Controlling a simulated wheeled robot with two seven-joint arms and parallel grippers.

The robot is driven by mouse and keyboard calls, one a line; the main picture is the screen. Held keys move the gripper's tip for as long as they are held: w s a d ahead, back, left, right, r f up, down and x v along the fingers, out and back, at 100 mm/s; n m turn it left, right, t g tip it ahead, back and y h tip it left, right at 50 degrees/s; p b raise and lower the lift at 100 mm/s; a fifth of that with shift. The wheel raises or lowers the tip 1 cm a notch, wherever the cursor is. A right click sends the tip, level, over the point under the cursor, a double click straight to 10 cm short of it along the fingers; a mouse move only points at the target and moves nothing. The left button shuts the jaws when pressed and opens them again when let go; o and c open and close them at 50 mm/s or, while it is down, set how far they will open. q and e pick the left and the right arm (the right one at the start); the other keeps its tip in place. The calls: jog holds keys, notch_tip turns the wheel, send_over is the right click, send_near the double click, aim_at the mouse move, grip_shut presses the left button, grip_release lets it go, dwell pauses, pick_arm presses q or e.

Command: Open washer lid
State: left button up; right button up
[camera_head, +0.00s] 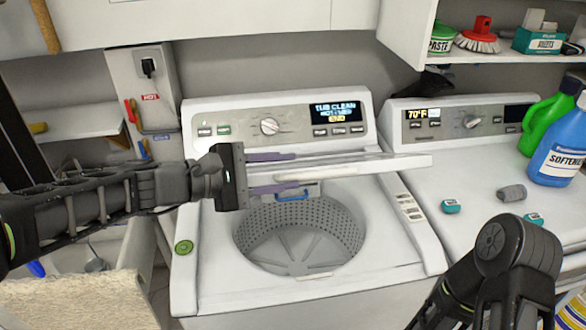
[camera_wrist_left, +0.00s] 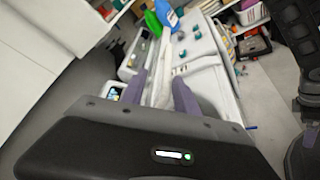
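The white washer (camera_head: 400,252) stands in the middle of the head view with its perforated drum (camera_head: 300,235) exposed. Its lid (camera_head: 390,165) is raised and shows almost edge-on below the control panel. My left gripper (camera_head: 296,172) reaches in from the left, with one purple finger above the lid and one below it. In the left wrist view, the two fingers (camera_wrist_left: 163,92) are spread, with the white lid edge between them. I cannot tell whether either finger touches the lid. Only my right arm shows at the lower right; its gripper is out of view.
A second white machine (camera_head: 455,180) adjoins on the right. It carries a blue softener bottle (camera_head: 560,145), a green bottle (camera_head: 540,120) and small items. A shelf (camera_head: 510,55) hangs above it. A sink (camera_head: 85,290) is at left.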

pick_arm(q)
jog(key=v, duration=0.2)
jog(key=p+v, duration=0.1)
jog(key=v, duration=0.1)
jog(key=shift+w+r, duration=0.2)
jog(key=shift+w, duration=0.15)
dwell(0.3)
dwell(0.4)
